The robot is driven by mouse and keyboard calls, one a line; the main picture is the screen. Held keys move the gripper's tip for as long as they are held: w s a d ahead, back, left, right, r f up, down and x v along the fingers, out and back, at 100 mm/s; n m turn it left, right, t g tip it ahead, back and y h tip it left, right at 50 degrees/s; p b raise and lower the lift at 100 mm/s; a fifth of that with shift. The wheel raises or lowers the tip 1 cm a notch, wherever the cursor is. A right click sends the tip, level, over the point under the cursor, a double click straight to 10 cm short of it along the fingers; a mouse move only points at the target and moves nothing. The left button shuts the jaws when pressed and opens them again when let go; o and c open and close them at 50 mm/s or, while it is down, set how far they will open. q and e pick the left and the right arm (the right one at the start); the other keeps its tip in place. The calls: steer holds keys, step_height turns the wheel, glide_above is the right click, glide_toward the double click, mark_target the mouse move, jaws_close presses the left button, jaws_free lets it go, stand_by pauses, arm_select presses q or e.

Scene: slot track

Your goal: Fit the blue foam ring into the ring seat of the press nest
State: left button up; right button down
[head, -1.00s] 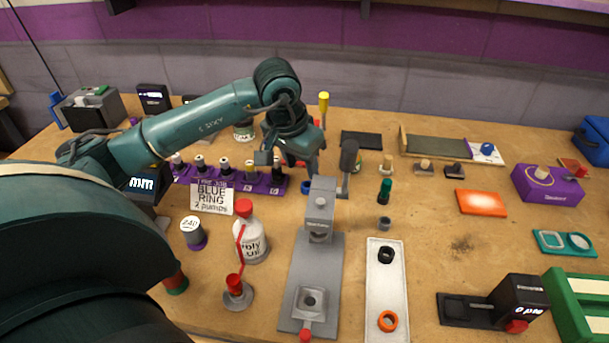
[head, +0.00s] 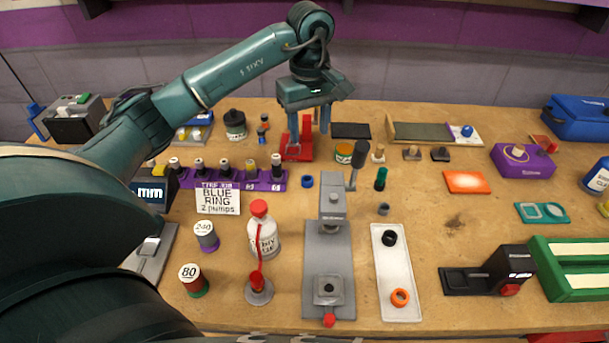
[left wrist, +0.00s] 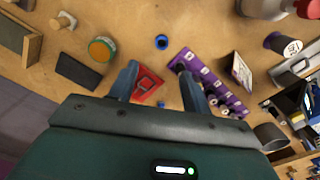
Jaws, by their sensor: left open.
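The blue foam ring (head: 307,181) lies flat on the bench behind the grey press; it also shows in the left wrist view (left wrist: 161,42), beyond my fingertips. The press nest (head: 328,287) is on the grey base plate at the front of the press, with a dark round opening in it. My left gripper (head: 309,132) is open, pointing down above the bench behind the blue ring, near a red stand (head: 298,150). In the left wrist view its fingers (left wrist: 157,70) are spread, with nothing held between them. My right gripper is not in view.
A purple rack (head: 270,183) of several bottles stands left of the ring, behind a "BLUE RING 2 pumps" card (head: 218,201). A grey upright lever (head: 358,165) stands right of it. An oil bottle (head: 262,235) is left of the press, a white tray (head: 398,270) right.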

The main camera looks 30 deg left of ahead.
arm_select(q)
step_height(320, 180, down, 8)
steer(key=shift+d+r+p, duration=0.1)
steer(key=shift+p, duration=0.25)
steer(key=shift+s+a+f+p, duration=0.15)
steer(key=shift+f+p, duration=0.4)
steer(key=shift+f, duration=2.15)
steer(key=shift+c, duration=0.6)
jaws_close()
steer(key=shift+r, duration=0.1)
